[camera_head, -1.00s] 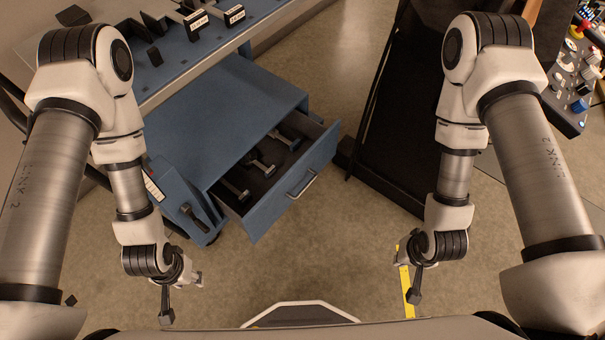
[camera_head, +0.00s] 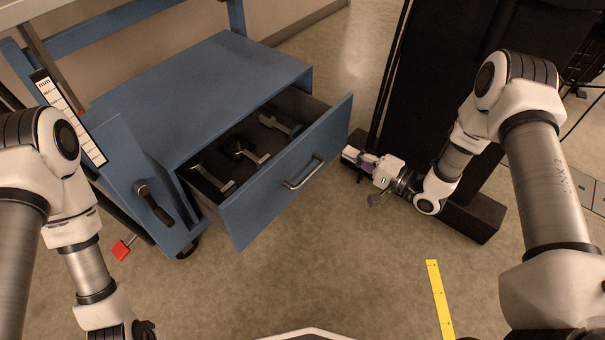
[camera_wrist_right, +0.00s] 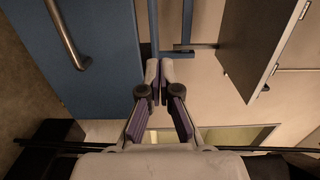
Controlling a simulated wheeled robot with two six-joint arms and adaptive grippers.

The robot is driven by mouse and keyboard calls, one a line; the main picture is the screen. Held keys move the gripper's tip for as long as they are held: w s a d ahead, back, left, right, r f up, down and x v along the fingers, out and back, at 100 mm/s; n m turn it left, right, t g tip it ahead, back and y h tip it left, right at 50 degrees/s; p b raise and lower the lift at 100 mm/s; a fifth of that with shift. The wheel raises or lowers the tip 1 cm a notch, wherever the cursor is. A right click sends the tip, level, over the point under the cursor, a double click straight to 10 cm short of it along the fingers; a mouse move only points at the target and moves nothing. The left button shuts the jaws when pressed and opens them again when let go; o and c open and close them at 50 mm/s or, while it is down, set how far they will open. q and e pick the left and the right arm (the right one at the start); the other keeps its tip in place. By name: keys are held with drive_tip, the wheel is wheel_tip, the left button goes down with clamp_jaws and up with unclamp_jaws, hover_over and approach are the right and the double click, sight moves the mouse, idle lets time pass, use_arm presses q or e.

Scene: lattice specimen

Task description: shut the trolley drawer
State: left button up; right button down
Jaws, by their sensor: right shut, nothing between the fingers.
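The blue trolley (camera_head: 200,90) stands at upper left in the head view. Its drawer (camera_head: 290,180) is pulled out, showing a dark inside with several metal tools (camera_head: 243,151). A bar handle (camera_head: 303,172) is on the drawer front. My right gripper (camera_head: 348,154) is shut and empty, just right of the drawer front's right end; I cannot tell whether it touches. In the right wrist view the closed fingertips (camera_wrist_right: 160,72) are beside a blue panel with a bar handle (camera_wrist_right: 66,32). My left arm is at lower left, its gripper cut off by the frame.
A black panel-like object (camera_head: 440,80) with a dark base block (camera_head: 470,215) stands right of the drawer. A lever (camera_head: 153,203) sticks out from the trolley's left side. A yellow floor strip (camera_head: 440,300) lies at the bottom. The floor before the drawer is clear.

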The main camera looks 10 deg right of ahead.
wheel_tip(320, 180, down, 6)
drive_tip(key=d+b, duration=0.2)
drive_tip(key=b, duration=0.8)
approach(305, 139)
drive_tip(key=shift+h, duration=0.3)
drive_tip(key=x, duration=0.7)
drive_tip(key=shift+s+a, duration=0.1)
use_arm(q)
wheel_tip(305, 139, down, 13)
drive_tip(key=shift+w, duration=0.15)
use_arm(e)
drive_tip(key=shift+r, duration=0.15)
use_arm(q)
drive_tip(key=shift+r, duration=0.1)
use_arm(e)
drive_tip(key=shift+a, duration=0.1)
